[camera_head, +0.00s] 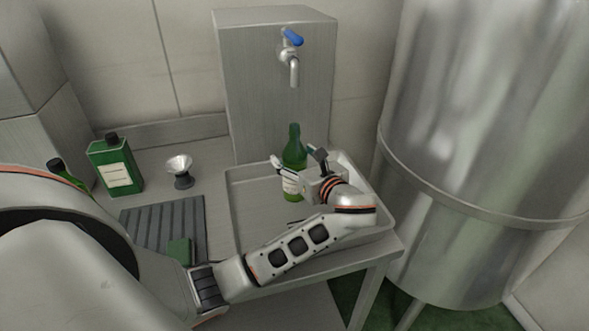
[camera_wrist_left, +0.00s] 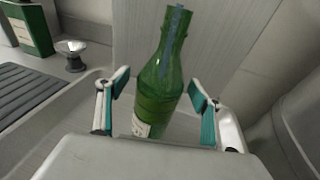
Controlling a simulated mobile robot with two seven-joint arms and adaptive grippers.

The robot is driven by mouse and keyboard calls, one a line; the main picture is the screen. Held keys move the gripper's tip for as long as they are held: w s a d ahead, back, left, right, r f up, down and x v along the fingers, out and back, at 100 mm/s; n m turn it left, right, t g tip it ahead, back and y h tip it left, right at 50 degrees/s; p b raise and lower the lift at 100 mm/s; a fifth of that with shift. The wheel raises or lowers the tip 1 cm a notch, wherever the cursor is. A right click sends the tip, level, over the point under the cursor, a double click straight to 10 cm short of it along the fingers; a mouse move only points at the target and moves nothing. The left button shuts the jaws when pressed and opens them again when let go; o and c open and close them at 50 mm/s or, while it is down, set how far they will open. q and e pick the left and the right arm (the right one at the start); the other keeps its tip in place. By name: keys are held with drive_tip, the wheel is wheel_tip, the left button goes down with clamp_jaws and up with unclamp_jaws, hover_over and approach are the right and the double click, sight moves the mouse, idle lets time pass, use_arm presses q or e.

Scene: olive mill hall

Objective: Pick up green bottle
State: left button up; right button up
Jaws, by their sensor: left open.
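The green bottle (camera_head: 293,152) with a pale label stands upright in a shallow grey tray (camera_head: 240,218) below the tap. My left gripper (camera_head: 298,160) reaches it from the right and front, with a finger on each side of the bottle. In the left wrist view the bottle (camera_wrist_left: 162,85) stands between the two open fingers (camera_wrist_left: 158,100), with a gap showing on both sides. The gripper body hides the lower part of the bottle there. My right gripper is not in view.
A tap with a blue handle (camera_head: 291,38) juts from a steel block behind the tray. A square green tin (camera_head: 115,167), a small metal funnel (camera_head: 180,172) and a ribbed dark mat (camera_head: 165,222) are at left. A big steel tank (camera_head: 470,130) stands at right.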

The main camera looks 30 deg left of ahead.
use_arm(q)
drive_tip(key=shift+w+a, duration=0.1)
drive_tip(key=shift+a, duration=0.1)
clamp_jaws()
drive_tip(key=shift+r, duration=0.25)
idle(0.3)
